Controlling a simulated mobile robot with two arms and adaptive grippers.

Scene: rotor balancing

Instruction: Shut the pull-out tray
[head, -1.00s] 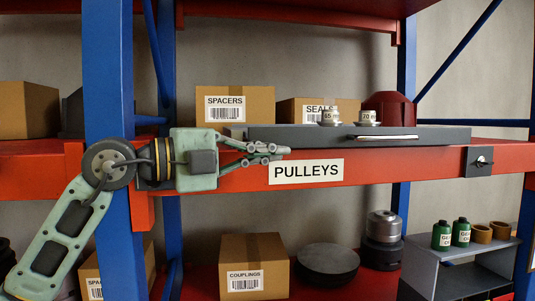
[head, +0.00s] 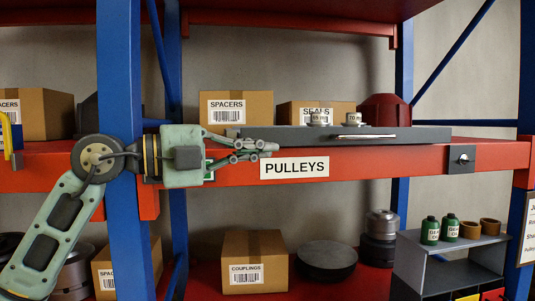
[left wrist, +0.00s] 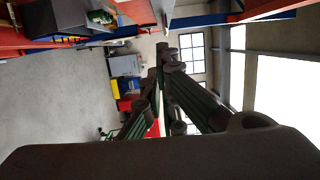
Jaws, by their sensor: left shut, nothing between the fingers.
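The pull-out tray (head: 300,138) is a long dark grey slab on the red shelf, with a pale bar handle (head: 364,136) on its front face. Two small silver cylinders, one (head: 319,118) beside the other (head: 352,119), stand on it. My left gripper (head: 272,147) is shut and empty, in front of the tray's left part and left of the handle. I cannot tell whether it touches the tray. Its fingers (left wrist: 165,70) also show in the left wrist view, where the tray is not seen. My right gripper is out of view.
Boxes marked SPACERS (head: 236,109) and SEALS (head: 317,112) and a dark red part (head: 386,109) stand behind the tray. A PULLEYS label (head: 294,167) and a latch plate (head: 461,159) are on the shelf beam. A blue upright (head: 120,70) stands close by my left arm.

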